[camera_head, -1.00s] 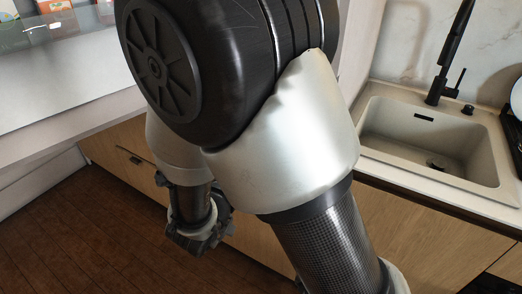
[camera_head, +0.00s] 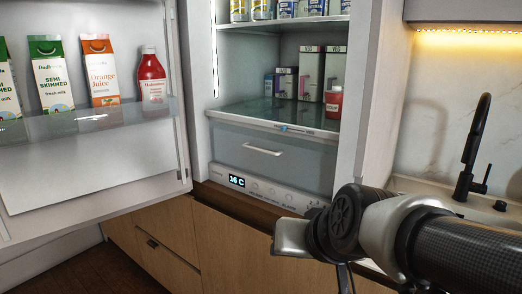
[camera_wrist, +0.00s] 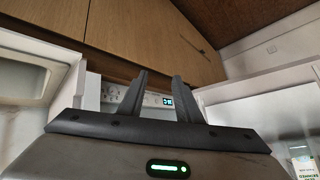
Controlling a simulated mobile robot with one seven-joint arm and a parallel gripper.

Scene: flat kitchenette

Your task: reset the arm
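My arm (camera_head: 375,225) reaches in from the lower right of the head view, in front of the lower right part of the open fridge and the counter. I cannot make out my gripper's fingers in that view. In the wrist view my gripper (camera_wrist: 158,88) shows two dark fingers standing apart, with nothing between them. The fridge's control panel shows behind the fingers. The wrist view appears upside down, with the wooden fronts and brown floor at the top.
The fridge door (camera_head: 90,170) stands open at left, with cartons and a red bottle (camera_head: 152,78) on its shelf. Jars and boxes stand on the fridge shelves above a closed drawer (camera_head: 265,150). A black tap (camera_head: 472,150) rises from the counter at right.

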